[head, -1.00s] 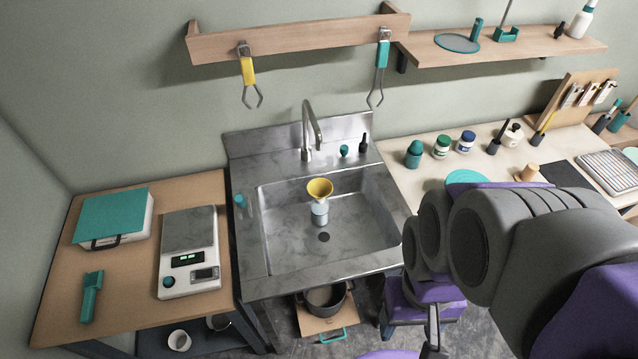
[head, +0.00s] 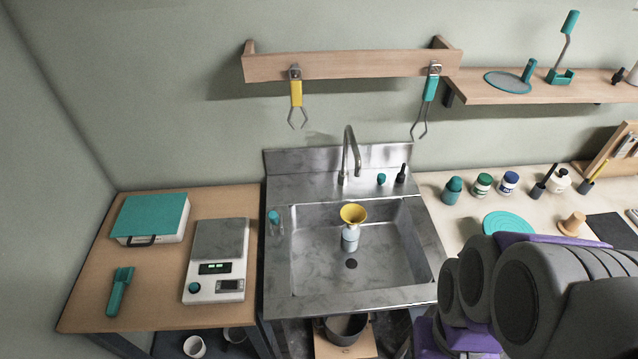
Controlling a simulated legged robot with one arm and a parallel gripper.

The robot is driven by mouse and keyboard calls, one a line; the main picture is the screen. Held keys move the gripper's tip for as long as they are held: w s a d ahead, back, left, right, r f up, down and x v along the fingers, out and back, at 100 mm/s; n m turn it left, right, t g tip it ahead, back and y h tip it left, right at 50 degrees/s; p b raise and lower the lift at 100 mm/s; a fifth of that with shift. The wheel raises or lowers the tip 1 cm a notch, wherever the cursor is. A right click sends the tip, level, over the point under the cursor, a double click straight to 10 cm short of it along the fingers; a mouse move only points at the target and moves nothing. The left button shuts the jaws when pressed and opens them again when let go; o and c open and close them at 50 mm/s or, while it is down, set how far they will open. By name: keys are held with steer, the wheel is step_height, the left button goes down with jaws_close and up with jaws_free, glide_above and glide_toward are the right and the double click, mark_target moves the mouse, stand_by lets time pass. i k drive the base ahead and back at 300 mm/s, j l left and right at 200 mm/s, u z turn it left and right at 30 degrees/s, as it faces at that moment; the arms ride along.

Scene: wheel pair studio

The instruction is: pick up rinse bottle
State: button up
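A pale, translucent bottle (head: 350,239) stands upright in the sink basin, with a yellow funnel (head: 353,214) on its top. A small clear bottle with a teal cap (head: 274,222) stands at the sink's left rim. No label shows which of these is the rinse bottle. My arm fills the lower right of the head view, right of the sink, apart from both bottles. My gripper is not visible.
The metal sink (head: 305,297) has a faucet (head: 350,155) at its back. A scale (head: 217,262) and a teal-lidded box (head: 150,218) stand on the left table. Several jars stand on the right counter. Tongs (head: 297,95) hang above the sink.

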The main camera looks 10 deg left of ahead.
mark_target(350, 234)
steer(key=i+u, duration=0.2)
steer(key=u, duration=0.3)
steer(key=i+l+u, duration=0.15)
steer(key=u, duration=0.3)
